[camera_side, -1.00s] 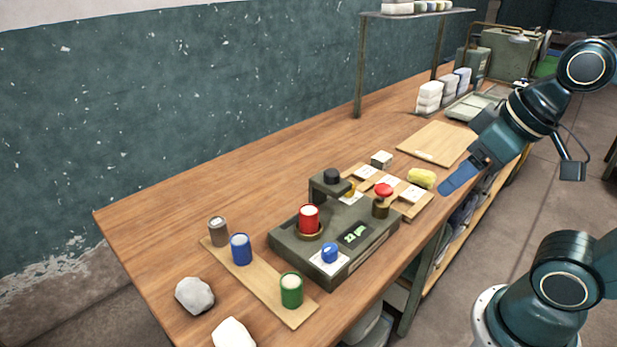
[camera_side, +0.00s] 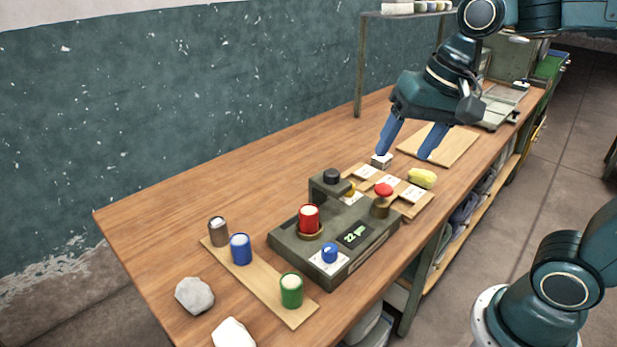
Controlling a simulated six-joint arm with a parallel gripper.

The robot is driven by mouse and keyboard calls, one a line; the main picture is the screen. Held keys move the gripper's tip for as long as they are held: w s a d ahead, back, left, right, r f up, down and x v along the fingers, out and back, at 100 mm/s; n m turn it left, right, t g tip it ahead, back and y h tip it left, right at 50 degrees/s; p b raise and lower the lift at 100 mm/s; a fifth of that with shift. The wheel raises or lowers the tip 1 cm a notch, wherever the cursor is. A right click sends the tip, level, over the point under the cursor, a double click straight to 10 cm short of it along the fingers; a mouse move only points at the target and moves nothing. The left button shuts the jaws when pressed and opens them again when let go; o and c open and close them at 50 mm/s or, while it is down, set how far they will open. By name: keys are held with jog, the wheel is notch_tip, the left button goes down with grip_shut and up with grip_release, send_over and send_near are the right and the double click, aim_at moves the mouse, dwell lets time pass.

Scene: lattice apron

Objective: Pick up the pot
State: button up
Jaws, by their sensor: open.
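Several small cylindrical pots are in view, and I cannot tell which one the task means. A red pot (camera_side: 309,219) stands upright in a brass ring on the grey-green machine (camera_side: 375,246). A grey-brown pot (camera_side: 218,232), a blue pot (camera_side: 240,249) and a green pot (camera_side: 291,290) stand upright on a wooden board (camera_side: 262,289) at the front left. My gripper (camera_side: 404,157) points down with its blue fingers spread and nothing between them. It is well behind and to the right of all the pots.
A yellow sponge-like thing (camera_side: 422,178) and a red-topped button (camera_side: 384,190) are nearer the machine. Two pale rocks (camera_side: 194,295) lie front left.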

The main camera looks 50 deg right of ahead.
jog(key=w+a+f+m+g, duration=0.2)
jog(key=w+m, duration=0.4)
jog(key=w, duration=0.2)
jog(key=m+g, duration=0.2)
jog(key=m, duration=0.4)
send_near(309, 209)
jog(key=shift+y, duration=0.3)
jog(key=f, duration=0.5)
jog(key=shift+s+a+f, duration=0.1)
jog(key=shift+s+a, duration=0.05)
jog(key=shift+s, duration=0.1)
jog(key=shift+f, duration=0.2)
jog(key=shift+f, duration=0.1)
jog(key=shift+w+a+f, duration=0.1)
jog(key=shift+f, duration=1.15)
jog(key=shift+a+f, duration=0.15)
jog(key=shift+f, duration=1.1)
jog(key=c, duration=1.1)
